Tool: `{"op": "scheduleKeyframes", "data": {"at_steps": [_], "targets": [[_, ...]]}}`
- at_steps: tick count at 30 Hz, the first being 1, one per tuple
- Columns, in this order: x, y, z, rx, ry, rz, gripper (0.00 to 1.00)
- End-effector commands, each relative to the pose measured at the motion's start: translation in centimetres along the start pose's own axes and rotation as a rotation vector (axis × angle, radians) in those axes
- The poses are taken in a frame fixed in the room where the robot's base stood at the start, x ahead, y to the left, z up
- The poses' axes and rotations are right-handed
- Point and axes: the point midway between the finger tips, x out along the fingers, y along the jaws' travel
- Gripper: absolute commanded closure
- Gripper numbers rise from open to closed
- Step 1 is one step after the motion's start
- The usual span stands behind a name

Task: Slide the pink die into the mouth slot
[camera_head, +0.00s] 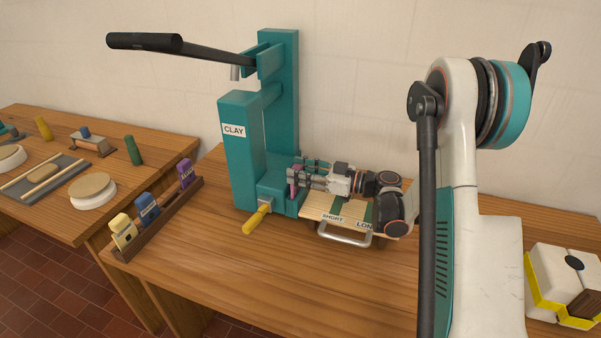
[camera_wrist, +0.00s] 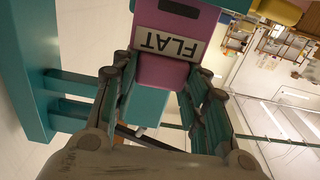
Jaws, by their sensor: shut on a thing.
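The pink die (camera_head: 295,183) is in my gripper (camera_head: 304,178) in front of the teal clay press (camera_head: 243,150). In the wrist view the die (camera_wrist: 172,42) shows its "FLAT" label, upside down, between the two fingers of my gripper (camera_wrist: 160,78), which are shut on it. In the head view the die stands close to the press's lower block (camera_head: 285,203), where the mouth is. The slot itself is hidden behind the die and fingers, so I cannot tell whether the die has entered it.
A yellow handle (camera_head: 257,218) sticks out at the front of the press, and a long black lever (camera_head: 180,47) extends at the top left. A board marked "SHORT" and "LONG" (camera_head: 345,222) lies under my wrist. A wooden rack (camera_head: 160,222) holds yellow, blue and purple dies.

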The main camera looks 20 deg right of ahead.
Motion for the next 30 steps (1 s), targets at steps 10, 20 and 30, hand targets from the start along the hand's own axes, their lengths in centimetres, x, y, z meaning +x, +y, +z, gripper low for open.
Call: {"op": "scheduleKeyframes", "data": {"at_steps": [10, 20, 30], "targets": [[0.0, 0.0, -1.4, 0.0, 0.0, 0.0, 0.84], [0.0, 0.0, -2.6, 0.0, 0.0, 0.0, 0.84], [-0.1, 0.0, -3.8, 0.0, 0.0, 0.0, 0.84]]}}
